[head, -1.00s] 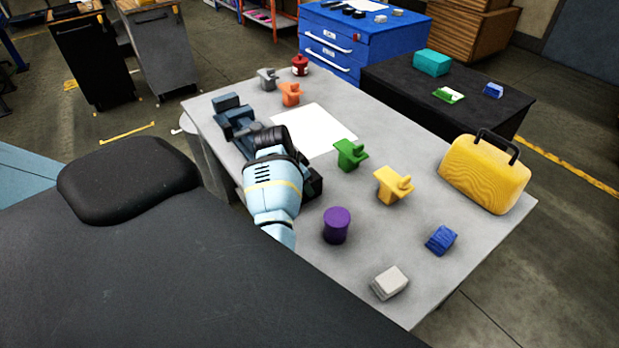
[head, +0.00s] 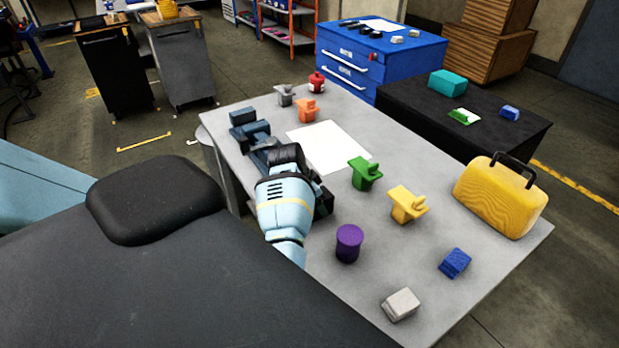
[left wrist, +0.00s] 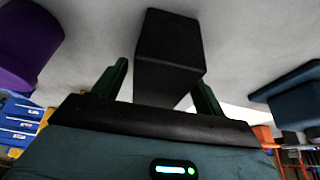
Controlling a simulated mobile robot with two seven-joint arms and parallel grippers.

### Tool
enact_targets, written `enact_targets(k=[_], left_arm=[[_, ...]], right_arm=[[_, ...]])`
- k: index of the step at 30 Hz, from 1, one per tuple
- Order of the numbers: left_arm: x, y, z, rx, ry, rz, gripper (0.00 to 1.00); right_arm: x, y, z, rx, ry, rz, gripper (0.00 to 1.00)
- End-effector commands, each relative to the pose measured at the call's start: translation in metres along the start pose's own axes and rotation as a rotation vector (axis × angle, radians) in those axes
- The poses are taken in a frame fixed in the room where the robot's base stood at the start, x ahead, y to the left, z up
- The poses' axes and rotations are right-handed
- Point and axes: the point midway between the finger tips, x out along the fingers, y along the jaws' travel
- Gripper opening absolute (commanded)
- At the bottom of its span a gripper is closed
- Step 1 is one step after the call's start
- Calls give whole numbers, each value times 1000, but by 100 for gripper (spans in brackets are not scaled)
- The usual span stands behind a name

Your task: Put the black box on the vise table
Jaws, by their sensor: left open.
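The black box (left wrist: 168,45) is in the left wrist view, its near end between the two dark green fingers of my left gripper (left wrist: 160,75). The fingers are apart, one on each side, and the box seems to rest on the grey table top. In the head view my left arm hides most of this spot; I cannot separate box from gripper in the dark shapes beside it. The grey vise table (head: 400,260) carries a dark blue vise (head: 250,131), which also shows in the left wrist view (left wrist: 293,97). My right gripper is not seen.
Near the arm stand a purple cylinder (head: 348,243), a green part (head: 364,174) and a yellow part (head: 406,205). A white sheet (head: 329,147) lies behind. A yellow case (head: 500,197), blue block (head: 455,263) and pale block (head: 400,304) stand on the right side.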

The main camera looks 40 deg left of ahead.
Motion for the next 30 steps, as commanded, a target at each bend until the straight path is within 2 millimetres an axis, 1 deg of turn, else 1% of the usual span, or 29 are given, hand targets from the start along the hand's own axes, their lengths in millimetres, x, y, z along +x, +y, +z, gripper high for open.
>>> enact_targets(k=[5, 7, 12, 18, 21, 24, 30], left_arm=[[-18, -1, 0, 0, 1, -5, 72], [-30, -1, 0, 0, 1, -5, 72], [-67, -2, -1, 0, 3, -6, 72], [-101, -1, -1, 1, 2, -4, 72], [-112, -1, -1, 0, 1, -3, 72], [-118, 0, -1, 0, 1, -1, 72], [-122, 0, -1, 0, 1, -1, 72]], right_arm=[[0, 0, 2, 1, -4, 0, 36], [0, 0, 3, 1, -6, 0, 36], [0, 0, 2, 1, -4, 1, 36], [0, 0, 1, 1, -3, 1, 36], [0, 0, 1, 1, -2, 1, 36], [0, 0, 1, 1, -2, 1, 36], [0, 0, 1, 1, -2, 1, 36]])
